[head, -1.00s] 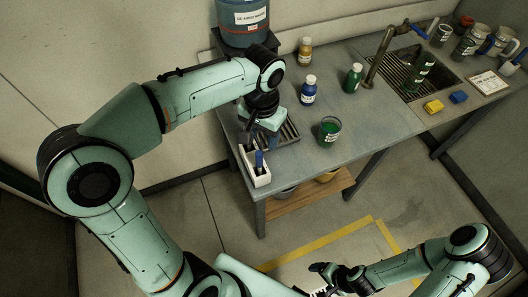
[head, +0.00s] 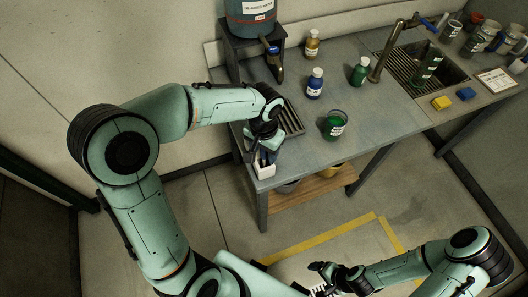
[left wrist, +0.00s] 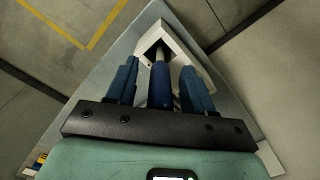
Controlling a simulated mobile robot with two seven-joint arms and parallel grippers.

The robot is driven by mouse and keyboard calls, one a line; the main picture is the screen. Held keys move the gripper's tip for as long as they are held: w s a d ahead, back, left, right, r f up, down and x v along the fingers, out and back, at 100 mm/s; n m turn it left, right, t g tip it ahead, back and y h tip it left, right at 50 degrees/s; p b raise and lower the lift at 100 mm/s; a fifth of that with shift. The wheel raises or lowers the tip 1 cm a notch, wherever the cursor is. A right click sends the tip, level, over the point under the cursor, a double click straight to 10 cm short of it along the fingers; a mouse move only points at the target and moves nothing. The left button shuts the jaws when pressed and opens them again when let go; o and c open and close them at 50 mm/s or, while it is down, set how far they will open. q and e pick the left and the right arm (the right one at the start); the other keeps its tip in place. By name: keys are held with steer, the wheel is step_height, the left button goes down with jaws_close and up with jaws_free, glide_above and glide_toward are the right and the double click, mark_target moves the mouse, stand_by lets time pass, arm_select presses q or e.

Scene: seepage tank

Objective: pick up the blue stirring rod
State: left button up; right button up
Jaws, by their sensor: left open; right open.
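The blue stirring rod (left wrist: 160,84) stands in a white holder (left wrist: 181,45) at the table's near left corner, its blue handle up. My left gripper (left wrist: 161,80) is open, with one blue-padded finger on each side of the handle and gaps visible between. In the head view my left gripper (head: 267,146) is over the white holder (head: 264,170) and hides most of the rod. My right gripper (head: 322,280) is low at the bottom, away from the table, and open.
A glass of green liquid (head: 334,125), a blue bottle (head: 315,84) and a green bottle (head: 360,71) stand to the right on the table. A drip grate (head: 291,118) lies behind the holder. A dispenser tank (head: 250,18) stands at the back.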

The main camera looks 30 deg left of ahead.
arm_select(q)
jaws_close()
steer(key=shift+r, duration=0.1)
